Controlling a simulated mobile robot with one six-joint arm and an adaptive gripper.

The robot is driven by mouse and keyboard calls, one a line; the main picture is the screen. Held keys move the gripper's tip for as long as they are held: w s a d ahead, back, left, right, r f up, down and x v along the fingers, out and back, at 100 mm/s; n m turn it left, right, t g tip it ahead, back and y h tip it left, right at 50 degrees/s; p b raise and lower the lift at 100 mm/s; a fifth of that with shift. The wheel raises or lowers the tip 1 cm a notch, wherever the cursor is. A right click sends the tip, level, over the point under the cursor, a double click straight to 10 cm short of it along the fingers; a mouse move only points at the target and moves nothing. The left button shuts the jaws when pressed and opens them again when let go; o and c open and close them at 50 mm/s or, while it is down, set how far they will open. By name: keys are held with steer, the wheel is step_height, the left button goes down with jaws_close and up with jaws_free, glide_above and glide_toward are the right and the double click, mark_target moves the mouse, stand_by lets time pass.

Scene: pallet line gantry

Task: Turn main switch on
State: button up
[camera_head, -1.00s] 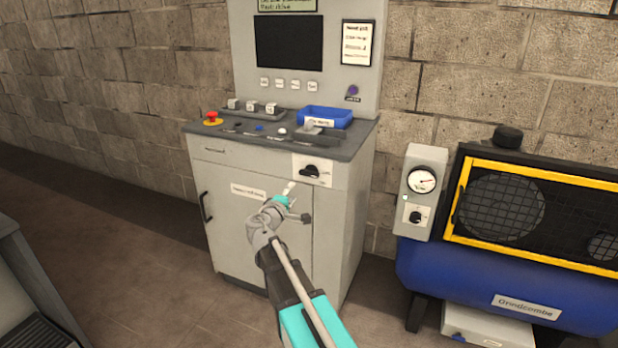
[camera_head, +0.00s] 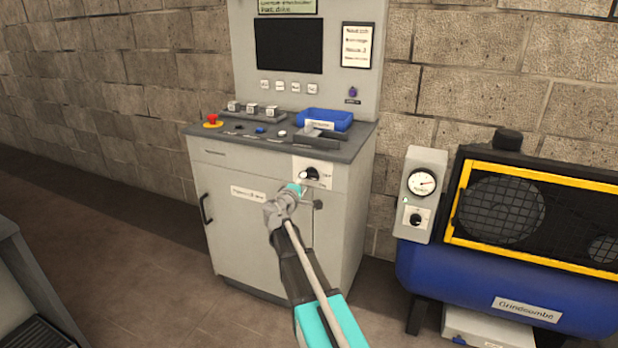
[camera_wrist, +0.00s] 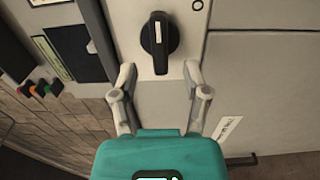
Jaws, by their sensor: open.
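The main switch is a black rotary knob (camera_head: 312,173) on a white plate at the upper front of the grey cabinet (camera_head: 250,230). In the wrist view the knob (camera_wrist: 160,42) shows large, with a pale stripe on its handle, which lies along the picture's vertical. My gripper (camera_head: 302,186) is just in front of the switch plate. I cannot tell whether a fingertip touches the plate.
A red emergency button (camera_head: 213,121) and a blue tray (camera_head: 324,117) are on the cabinet top. A blue compressor (camera_head: 500,290) with a gauge and its own small knob (camera_head: 416,219) stands at right. Open floor lies left of the cabinet.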

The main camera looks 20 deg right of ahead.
mark_target(308, 177)
steer(key=shift+x, duration=2.6)
jaws_close()
